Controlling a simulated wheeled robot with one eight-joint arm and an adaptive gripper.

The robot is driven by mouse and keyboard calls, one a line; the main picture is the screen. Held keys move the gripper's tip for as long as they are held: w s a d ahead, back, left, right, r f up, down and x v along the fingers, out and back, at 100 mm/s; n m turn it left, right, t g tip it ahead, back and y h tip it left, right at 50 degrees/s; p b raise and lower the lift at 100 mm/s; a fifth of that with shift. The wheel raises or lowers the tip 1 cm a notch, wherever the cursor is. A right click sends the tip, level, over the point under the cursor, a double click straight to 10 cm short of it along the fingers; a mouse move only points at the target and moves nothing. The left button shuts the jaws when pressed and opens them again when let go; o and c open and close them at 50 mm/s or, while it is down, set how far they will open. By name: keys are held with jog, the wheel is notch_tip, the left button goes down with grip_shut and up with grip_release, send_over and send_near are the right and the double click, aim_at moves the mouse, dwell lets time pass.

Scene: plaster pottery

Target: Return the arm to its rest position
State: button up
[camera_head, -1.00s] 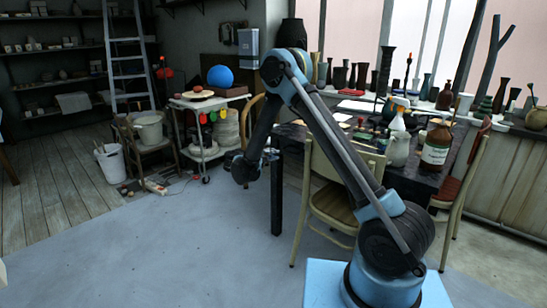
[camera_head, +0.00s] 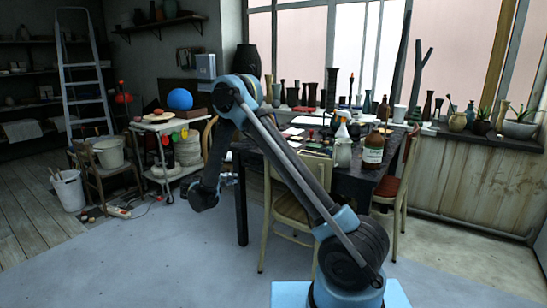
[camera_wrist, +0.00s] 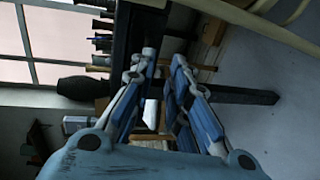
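My arm rises from its blue base to a high elbow and bends down on the left in the head view. My gripper is the dark end of the forearm (camera_head: 203,197), hanging left of the dark table and above the floor. The wrist view shows its two blue-and-grey fingers (camera_wrist: 165,58) apart with a narrow gap. No held object shows between them.
A dark work table (camera_head: 352,180) with bottles and a pale chair (camera_head: 283,211) stand behind my arm. A white cart (camera_head: 165,126) bearing a blue ball (camera_head: 180,99) is at the left. The blue-grey floor (camera_head: 130,260) at front left is clear.

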jog(key=s+d+r+m+g, duration=0.25)
jog(key=d+r, duration=0.35)
jog(key=d, duration=0.7)
jog(key=s+d+r+m+g, duration=0.1)
jog(key=s+d+r+g, duration=0.3)
jog(key=d+r, duration=0.55)
jog(key=s+d+m+g+y, duration=0.3)
jog(key=s+d, duration=1.2)
jog(key=s+f+m+y, duration=0.1)
jog(key=s+f, duration=0.2)
jog(key=s, duration=0.5)
jog(key=s+d+f+m+g+y, duration=0.1)
jog(key=s+f+m+y, duration=0.1)
jog(key=s, duration=0.6)
jog(key=s+d+f+m+y, duration=0.1)
jog(key=s+f, duration=0.3)
jog(key=s, duration=0.4)
jog(key=shift+s+d+m+y, duration=0.25)
jog(key=shift+m+y, duration=0.1)
jog(key=shift+y, duration=0.35)
